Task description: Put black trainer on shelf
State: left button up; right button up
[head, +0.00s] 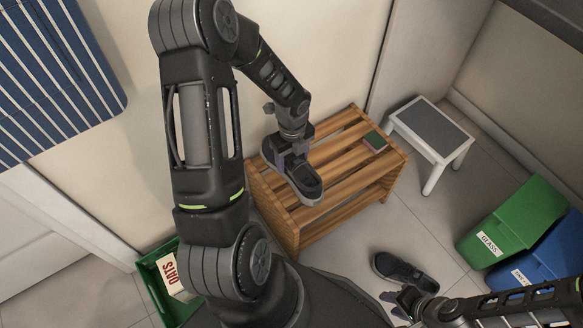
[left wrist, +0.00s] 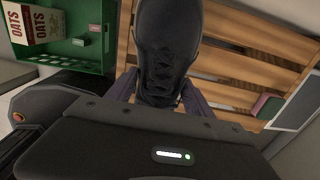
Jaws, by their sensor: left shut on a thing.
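My left gripper (head: 292,147) is shut on a black trainer (head: 302,182) with a pale sole. The trainer is over the left part of the slatted wooden shelf (head: 347,157); I cannot tell whether it touches the slats. In the left wrist view the held trainer (left wrist: 167,45) shows its laces, with the shelf slats (left wrist: 225,62) behind it. A second black trainer (head: 404,271) lies on the floor at the lower right. My right gripper (head: 400,303) is close to that trainer, empty, with its fingers apart.
A small green and pink block (head: 374,142) lies on the shelf's top right. A grey-topped white stool (head: 433,130) stands right of it. Green (head: 512,225) and blue (head: 548,262) bins stand further right. A green crate (head: 152,268) with an oats box (head: 172,272) is lower left.

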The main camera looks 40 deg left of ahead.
pick_arm(q)
notch_tip(320, 180, down, 5)
jog(key=shift+a+r+b, duration=0.1)
jog(key=shift+b, duration=1.1)
jog(key=shift+a, duration=0.1)
jog(key=o, duration=1.7)
jog(key=shift+o, duration=0.2)
